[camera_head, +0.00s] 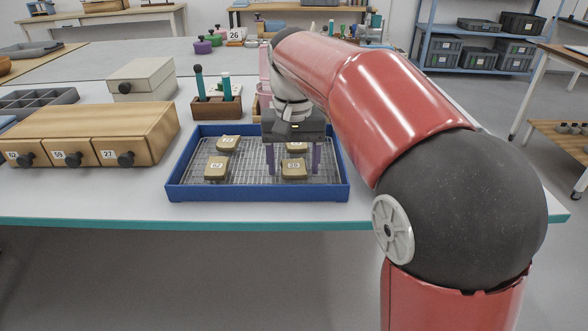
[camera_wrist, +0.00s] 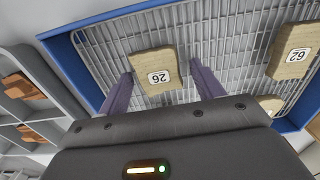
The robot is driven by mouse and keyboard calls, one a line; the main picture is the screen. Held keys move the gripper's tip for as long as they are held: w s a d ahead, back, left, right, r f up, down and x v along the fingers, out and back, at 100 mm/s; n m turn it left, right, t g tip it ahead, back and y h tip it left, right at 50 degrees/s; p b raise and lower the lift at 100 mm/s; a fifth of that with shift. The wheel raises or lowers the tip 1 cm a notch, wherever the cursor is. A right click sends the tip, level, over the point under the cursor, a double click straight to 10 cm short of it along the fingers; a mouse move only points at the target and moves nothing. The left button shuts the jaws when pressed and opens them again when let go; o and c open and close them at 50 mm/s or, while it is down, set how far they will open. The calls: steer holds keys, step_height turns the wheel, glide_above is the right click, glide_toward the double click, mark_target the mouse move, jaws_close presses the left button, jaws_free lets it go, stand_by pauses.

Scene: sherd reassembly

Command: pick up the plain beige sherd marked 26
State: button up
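The plain beige sherd marked 26 (camera_head: 293,171) lies on the wire rack in the blue tray (camera_head: 258,193), front right of the sherds there. In the wrist view the sherd (camera_wrist: 153,64) shows its 26 label clearly. My gripper (camera_head: 294,170) is open, pointing down over the tray. Its purple fingers are apart, one on each side of the sherd, also in the wrist view (camera_wrist: 161,72). I see gaps between fingers and sherd; their exact height above the rack is hard to tell.
A sherd marked 62 (camera_head: 216,174) lies left of sherd 26. Two more sherds lie behind, one at left (camera_head: 228,148) and one at right (camera_head: 297,143), partly hidden by my gripper. A wooden drawer unit (camera_head: 90,128) and a tool block (camera_head: 216,108) stand nearby.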

steer(key=c, duration=0.9)
